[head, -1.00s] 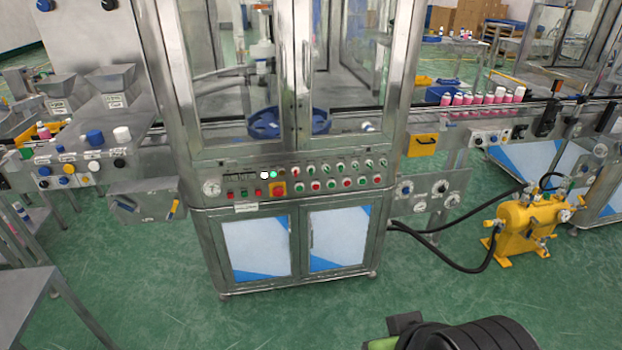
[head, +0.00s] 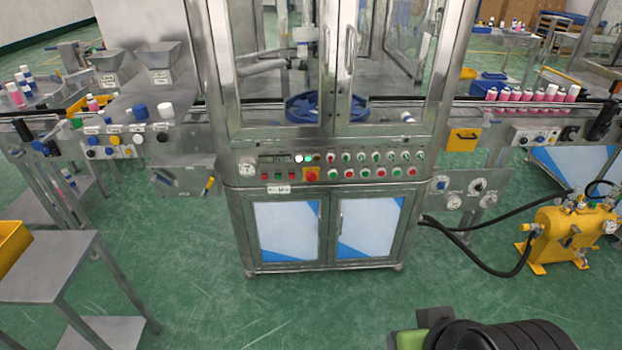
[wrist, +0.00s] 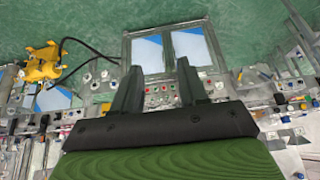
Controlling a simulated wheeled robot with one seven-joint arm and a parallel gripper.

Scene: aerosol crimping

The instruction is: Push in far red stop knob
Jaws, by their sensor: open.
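The steel crimping machine's control panel (head: 330,172) faces me in the head view. Which red knob is the far one, I cannot tell. The panel also shows in the wrist view (wrist: 160,92), upside down and very small. My gripper (wrist: 157,80) is open and empty there, its two dark fingers apart with the panel visible between them at a distance. The fingers are not seen in the head view.
Below the panel are two cabinet doors (head: 287,232). A yellow pump unit (head: 565,238) with black hoses stands right on the green floor. A steel table (head: 55,268) stands at the left. The floor before the cabinet is clear.

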